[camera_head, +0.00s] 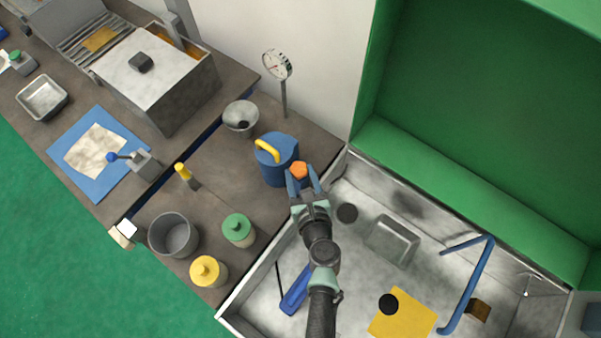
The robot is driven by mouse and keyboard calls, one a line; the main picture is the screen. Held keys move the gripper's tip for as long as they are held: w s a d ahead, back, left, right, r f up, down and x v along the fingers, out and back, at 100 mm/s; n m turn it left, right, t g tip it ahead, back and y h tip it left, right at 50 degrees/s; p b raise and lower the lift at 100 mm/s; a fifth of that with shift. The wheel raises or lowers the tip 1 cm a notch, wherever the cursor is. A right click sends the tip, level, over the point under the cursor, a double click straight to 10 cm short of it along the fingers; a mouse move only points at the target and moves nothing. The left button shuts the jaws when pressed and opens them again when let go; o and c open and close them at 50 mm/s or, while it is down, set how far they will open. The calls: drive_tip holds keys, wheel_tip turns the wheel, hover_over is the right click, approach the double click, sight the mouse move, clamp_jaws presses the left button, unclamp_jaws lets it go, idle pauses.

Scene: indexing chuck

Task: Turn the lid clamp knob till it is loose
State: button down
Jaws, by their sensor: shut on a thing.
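An orange knob (299,170) shows at the right edge of a blue canister (274,165) with a yellow handle (267,150). I take it to be the lid clamp knob. My gripper (300,177) reaches up from below, its two blue fingers on either side of the knob and shut on it. How the knob joins the canister is hidden by the fingers. From this view I cannot tell how tight the knob is.
A metal basin (232,314) with a raised green lid (470,120) lies under my arm. A steel bowl (240,118) and a dial gauge (277,64) stand behind the canister. A green-capped jar (237,230) and a grey pot (173,236) stand to the left.

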sight(303, 168)
drive_tip(key=shift+d+n+y, duration=0.1)
drive_tip(key=shift+n+y, duration=0.2)
drive_tip(key=shift+y, duration=0.1)
drive_tip(key=n+y, duration=0.1)
drive_tip(key=n+g+y+b, duration=0.1)
drive_tip(key=d+n+y+b, duration=0.1)
drive_tip(key=y, duration=0.1)
drive_tip(key=shift+w+f+n+g, duration=0.1)
drive_tip(key=shift+w+n+g, duration=0.2)
drive_tip(key=shift+n+g, duration=0.1)
drive_tip(key=n+g+y+b, duration=0.3)
drive_tip(key=shift+w+d+f+n+b, duration=0.1)
drive_tip(key=shift+w+d+n+b, duration=0.1)
drive_tip(key=shift+w+n+b, duration=0.15)
drive_tip(key=n+g+y+b, duration=0.1)
drive_tip(key=n+g+b, duration=0.1)
drive_tip(key=g+b, duration=0.1)
drive_tip(key=n+g+b, duration=0.3)
drive_tip(key=b, duration=0.1)
drive_tip(key=w+n+g+y+b, duration=0.1)
drive_tip(key=n+g+b, duration=0.2)
drive_tip(key=b, duration=0.1)
drive_tip(key=shift+d+y+b, duration=0.1)
drive_tip(key=shift+y+b, duration=0.2)
drive_tip(key=shift+b, duration=0.05)
drive_tip(key=shift+r+n+g, duration=0.2)
drive_tip(key=shift+n+g, duration=0.05)
drive_tip(key=shift+g, duration=0.05)
drive_tip(key=shift+c, duration=1.3)
unclamp_jaws()
